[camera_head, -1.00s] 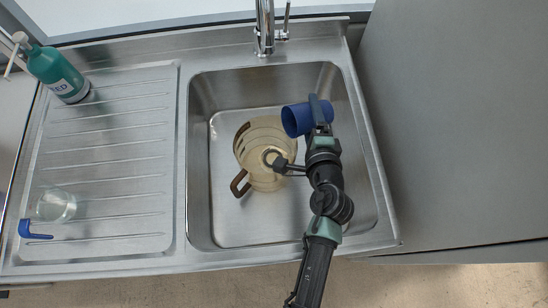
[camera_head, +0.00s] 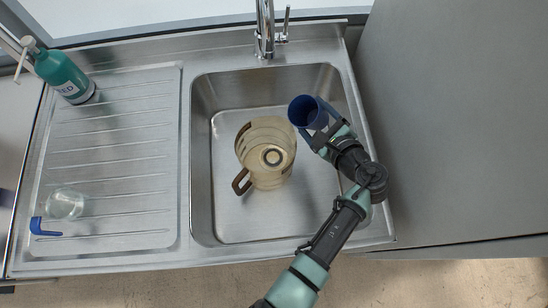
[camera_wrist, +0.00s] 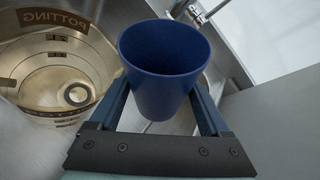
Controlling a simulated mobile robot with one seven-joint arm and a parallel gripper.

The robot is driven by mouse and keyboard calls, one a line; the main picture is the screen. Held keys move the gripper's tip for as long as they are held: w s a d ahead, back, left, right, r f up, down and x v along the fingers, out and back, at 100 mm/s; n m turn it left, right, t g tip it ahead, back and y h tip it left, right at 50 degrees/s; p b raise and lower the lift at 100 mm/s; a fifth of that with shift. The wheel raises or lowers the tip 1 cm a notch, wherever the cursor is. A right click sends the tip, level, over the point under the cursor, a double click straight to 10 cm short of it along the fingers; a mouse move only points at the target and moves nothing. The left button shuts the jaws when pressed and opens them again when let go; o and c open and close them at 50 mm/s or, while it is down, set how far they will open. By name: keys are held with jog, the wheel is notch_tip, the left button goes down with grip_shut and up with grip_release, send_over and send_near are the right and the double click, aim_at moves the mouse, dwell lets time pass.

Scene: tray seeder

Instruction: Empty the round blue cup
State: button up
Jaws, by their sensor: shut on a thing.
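The round blue cup (camera_head: 307,113) is held over the right part of the sink, with its mouth facing up toward the head camera. In the wrist view the cup (camera_wrist: 163,65) stands close to upright between the two fingers, and the part of its inside that shows looks empty. My gripper (camera_head: 324,123) is shut on the cup's sides; its fingers also show in the wrist view (camera_wrist: 162,108). The cup's bottom inside is hidden in the wrist view.
A clear tan jug (camera_head: 266,150) with a brown handle stands in the steel sink (camera_head: 230,222), left of the cup. The tap (camera_head: 265,35) rises behind.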

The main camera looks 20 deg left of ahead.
aim_at(322, 120)
jog(key=shift+w+d+f+m+g+y+b, duration=0.2)
jog(key=shift+d+f+m+b, duration=0.1)
jog(key=shift+f+b, duration=0.25)
jog(key=shift+w+d+f+m+g+y+b, duration=0.1)
jog(key=shift+w+d+f+m+b, duration=0.1)
jog(key=shift+d+f+m+b, duration=0.3)
jog(key=shift+w+d+f+m+g+y+b, duration=0.3)
jog(key=shift+f+m+y+b, duration=0.25)
jog(key=shift+b, duration=0.7)
jog(key=shift+w+d+f+m+g+y+b, duration=0.2)
jog(key=shift+f+m+g+y+b, duration=0.35)
jog(key=shift+b, duration=0.7)
jog(key=shift+r, duration=0.3)
